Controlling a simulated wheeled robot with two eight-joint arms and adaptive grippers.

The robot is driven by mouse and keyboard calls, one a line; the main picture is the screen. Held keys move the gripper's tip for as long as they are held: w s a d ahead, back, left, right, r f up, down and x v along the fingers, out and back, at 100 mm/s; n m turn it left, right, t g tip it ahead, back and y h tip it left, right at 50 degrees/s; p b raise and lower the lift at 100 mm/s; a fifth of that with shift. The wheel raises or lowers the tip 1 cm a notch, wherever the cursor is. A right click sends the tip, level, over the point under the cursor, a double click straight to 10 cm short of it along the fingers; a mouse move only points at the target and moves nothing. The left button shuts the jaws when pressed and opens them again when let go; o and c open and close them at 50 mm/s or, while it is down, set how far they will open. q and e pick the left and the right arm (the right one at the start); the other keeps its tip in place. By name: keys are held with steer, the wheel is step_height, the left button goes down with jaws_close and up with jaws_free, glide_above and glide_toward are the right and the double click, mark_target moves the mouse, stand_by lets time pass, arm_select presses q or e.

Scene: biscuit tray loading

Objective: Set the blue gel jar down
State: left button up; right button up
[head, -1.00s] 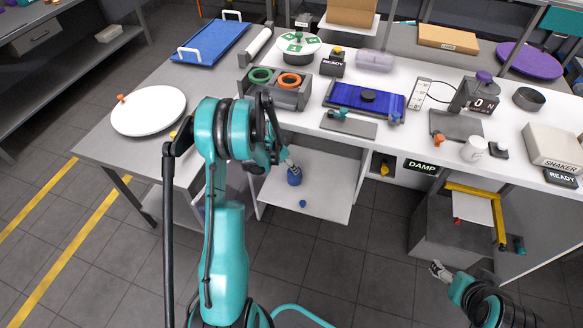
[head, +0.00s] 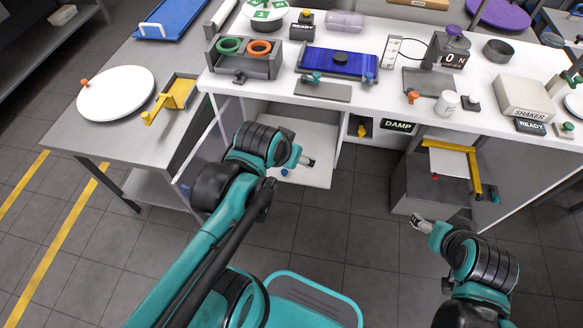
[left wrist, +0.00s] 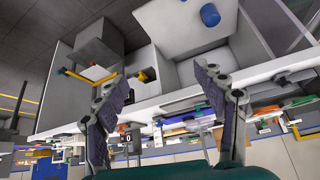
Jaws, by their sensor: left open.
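The blue gel jar (left wrist: 210,15) stands on a white pull-out shelf, near the top edge of the left wrist view. My left gripper (head: 306,162) is over the shelf in the head view. In the left wrist view my left gripper (left wrist: 158,80) has its fingers wide apart, with nothing between them and the jar apart from them. My right gripper (head: 421,222) is low at the right, near the grey cabinet; its finger gap is too small to tell.
The white bench (head: 370,108) above the shelf carries a grey holder (head: 243,65) with green and orange rings, a blue tray (head: 335,64) and a shaker (head: 525,97). A yellow-handled fixture (head: 172,98) and white disc (head: 116,95) are at left. The floor ahead is clear.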

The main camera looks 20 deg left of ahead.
arm_select(q)
steer(key=shift+t, duration=0.3)
steer(key=s, duration=0.1)
steer(key=s+d, duration=0.1)
steer(key=s, duration=0.1)
steer(key=shift+s+d+f, duration=0.25)
steer(key=shift+s+f, duration=0.1)
stand_by(0.7)
